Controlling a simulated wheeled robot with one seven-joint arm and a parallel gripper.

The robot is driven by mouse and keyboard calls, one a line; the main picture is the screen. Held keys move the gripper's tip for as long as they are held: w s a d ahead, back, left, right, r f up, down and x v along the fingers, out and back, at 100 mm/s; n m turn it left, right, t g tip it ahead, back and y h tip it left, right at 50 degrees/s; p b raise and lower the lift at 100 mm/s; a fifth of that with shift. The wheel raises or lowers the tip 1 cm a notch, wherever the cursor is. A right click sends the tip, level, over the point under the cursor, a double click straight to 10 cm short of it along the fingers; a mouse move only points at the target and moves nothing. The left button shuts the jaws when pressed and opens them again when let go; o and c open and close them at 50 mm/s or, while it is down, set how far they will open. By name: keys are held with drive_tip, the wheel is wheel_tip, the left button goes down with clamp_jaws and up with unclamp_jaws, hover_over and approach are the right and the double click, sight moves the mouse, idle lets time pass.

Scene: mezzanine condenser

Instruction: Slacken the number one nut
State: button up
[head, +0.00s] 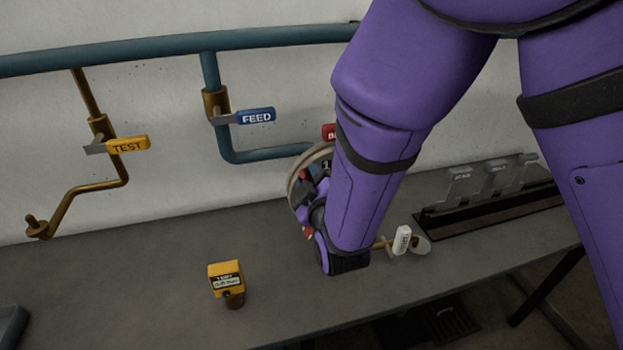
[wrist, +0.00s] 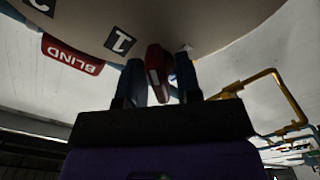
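The round pale flange (head: 296,189) carries number tags; the number 1 tag (wrist: 120,41) shows upside down in the wrist view. A red wing-shaped nut (wrist: 154,67) with a pale stripe stands out from the flange beside that tag. My gripper (wrist: 161,75) has one finger on each side of this nut, close to it. I cannot tell whether both fingers press on it. In the head view my forearm covers much of the flange and most of the gripper; red parts (head: 307,233) show at the flange's left side.
A yellow FEED-side neighbour, the TEST lever (head: 127,145), and a blue FEED lever (head: 256,116) sit on wall pipes. A red BLIND tag (wrist: 72,54) is near the flange. A yellow tester (head: 226,277) and a white-tagged valve (head: 402,240) are on the bench. The bench's left is mostly clear.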

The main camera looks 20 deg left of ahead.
drive_tip(key=shift+o, duration=0.2)
drive_tip(key=v, duration=1)
drive_tip(key=shift+s+d, duration=0.2)
drive_tip(key=shift+s, duration=0.15)
drive_tip(key=w+d+r+m+g+h, duration=0.2)
drive_tip(key=w+d+r+m, duration=0.3)
drive_tip(key=d, duration=0.4)
drive_tip(key=w+d+r+m+g+h, duration=0.3)
drive_tip(key=w+d+r+m, duration=0.1)
drive_tip(key=d+r, duration=0.4)
drive_tip(key=s+d+r+m+g+h, duration=0.2)
drive_tip(key=s+d+r+m, duration=0.1)
drive_tip(key=s+d, duration=0.6)
drive_tip(key=s+d+r+m+g+h, duration=0.2)
drive_tip(key=s+d+r+m+g, duration=0.1)
drive_tip(key=s+d, duration=0.6)
drive_tip(key=d+r+m, duration=0.1)
drive_tip(key=d, duration=0.3)
drive_tip(key=shift+s+d+r+h, duration=0.2)
drive_tip(key=shift+s+r+h, duration=0.1)
drive_tip(key=shift+s, duration=0.1)
drive_tip(key=shift+f, duration=0.1)
